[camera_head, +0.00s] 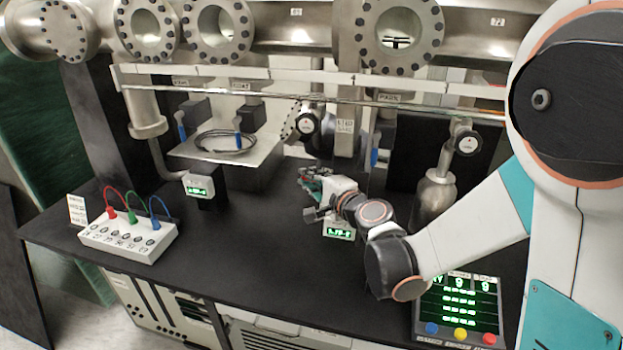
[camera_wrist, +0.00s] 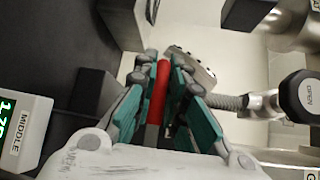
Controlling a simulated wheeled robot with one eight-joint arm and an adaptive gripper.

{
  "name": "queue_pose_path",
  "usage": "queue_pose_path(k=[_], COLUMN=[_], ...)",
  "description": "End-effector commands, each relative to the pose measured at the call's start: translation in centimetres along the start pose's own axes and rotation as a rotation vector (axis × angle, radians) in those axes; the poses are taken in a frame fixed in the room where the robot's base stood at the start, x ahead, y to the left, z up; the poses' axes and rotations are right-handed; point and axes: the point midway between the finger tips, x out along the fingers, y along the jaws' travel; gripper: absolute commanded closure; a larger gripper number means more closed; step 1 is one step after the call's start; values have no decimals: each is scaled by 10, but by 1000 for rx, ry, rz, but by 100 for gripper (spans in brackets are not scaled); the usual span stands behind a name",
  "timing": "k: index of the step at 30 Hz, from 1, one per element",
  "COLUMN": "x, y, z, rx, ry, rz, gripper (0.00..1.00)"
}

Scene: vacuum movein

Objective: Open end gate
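My gripper (camera_head: 314,182) reaches in over the middle of the black bench, in front of the pipework. In the wrist view its teal-padded fingers (camera_wrist: 164,75) lie close along both sides of a red handle (camera_wrist: 157,92) and look closed on it. The handle has a grey stem; what it joins is mostly hidden by the fingers. In the head view only a little red shows at the fingertips. No label naming the end gate is readable, so I cannot tell whether this handle belongs to it.
A round black knob marked OPEN (camera_wrist: 305,95) is right of the fingers in the wrist view. A green-lit MIDDLE gauge (camera_wrist: 20,128) is at left.

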Motion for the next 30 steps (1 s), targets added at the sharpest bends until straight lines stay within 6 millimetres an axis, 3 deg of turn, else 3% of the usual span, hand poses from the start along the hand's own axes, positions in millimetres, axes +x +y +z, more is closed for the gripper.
queue_pose_path(k=[14, 30], x=[0, -2], y=[6, 35], z=[-1, -11], rx=[-61, -355], ry=[17, 99], rz=[60, 356], gripper=[100, 100])
